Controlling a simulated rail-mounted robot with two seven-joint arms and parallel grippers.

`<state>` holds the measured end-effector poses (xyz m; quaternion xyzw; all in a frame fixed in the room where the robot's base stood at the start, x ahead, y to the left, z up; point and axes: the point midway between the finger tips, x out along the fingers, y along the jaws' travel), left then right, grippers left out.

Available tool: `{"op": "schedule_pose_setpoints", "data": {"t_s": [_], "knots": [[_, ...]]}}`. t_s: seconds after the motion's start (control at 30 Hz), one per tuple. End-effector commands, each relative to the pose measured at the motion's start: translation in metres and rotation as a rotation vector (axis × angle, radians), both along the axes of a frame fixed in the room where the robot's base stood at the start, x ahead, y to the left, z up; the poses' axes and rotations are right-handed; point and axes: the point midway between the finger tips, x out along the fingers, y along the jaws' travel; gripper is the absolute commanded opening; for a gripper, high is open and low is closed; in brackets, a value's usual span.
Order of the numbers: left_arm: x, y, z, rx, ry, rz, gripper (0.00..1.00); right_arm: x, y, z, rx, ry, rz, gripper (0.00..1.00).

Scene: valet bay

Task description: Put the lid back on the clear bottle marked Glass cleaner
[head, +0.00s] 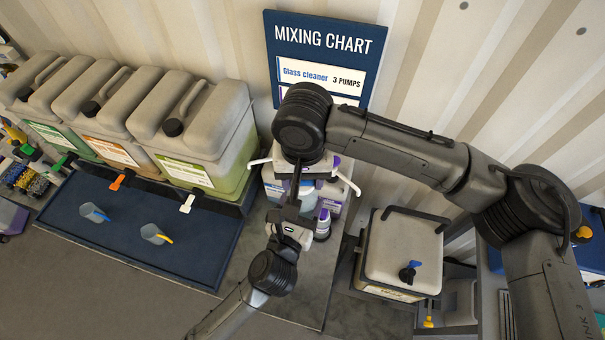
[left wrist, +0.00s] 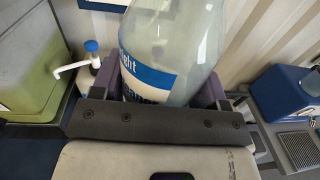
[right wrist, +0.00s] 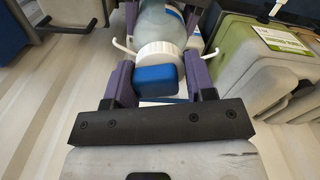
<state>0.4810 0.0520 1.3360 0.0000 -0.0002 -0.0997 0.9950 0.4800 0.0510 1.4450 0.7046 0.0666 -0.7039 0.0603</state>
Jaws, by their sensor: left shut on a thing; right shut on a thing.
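The clear bottle (left wrist: 170,45) stands between the purple fingers of my left gripper (left wrist: 168,85), which is shut on its body. Its blue and white label shows only part of its wording. In the right wrist view the bottle (right wrist: 160,22) has a white collar or lid (right wrist: 157,56) at its neck, with a blue block (right wrist: 155,79) nearer the camera. My right gripper (right wrist: 160,60) is shut around this white lid. I cannot tell whether the lid is seated on the neck. In the head view my right gripper (head: 312,178) is above my left gripper (head: 318,226); together they mostly hide the bottle.
Several large jugs (head: 192,120) with taps stand on the left above a dark blue mat (head: 130,225) with two small scoops. A pale container (head: 405,250) stands to the right. White pump spouts (head: 350,185) are close around the grippers. A mixing chart (head: 325,45) hangs behind.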

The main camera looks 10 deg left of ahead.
Motion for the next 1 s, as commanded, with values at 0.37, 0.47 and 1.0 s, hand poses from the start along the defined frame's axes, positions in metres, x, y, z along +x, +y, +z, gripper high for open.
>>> {"op": "schedule_pose_setpoints", "data": {"t_s": [0.37,0.47,1.0], "knots": [[0.0000,0.0001,-0.0002,0.000,0.001,0.000,0.01,-0.0003,0.0021,-0.0010,0.001,0.002,-0.756,0.25],[0.0000,0.0001,-0.0002,0.000,0.001,0.000,0.01,0.0001,0.0024,-0.0011,0.001,0.003,-0.971,0.25],[0.0000,0.0002,-0.0004,0.000,0.001,0.001,0.01,0.0018,0.0026,-0.0008,0.002,-0.001,-1.713,0.25]]}}
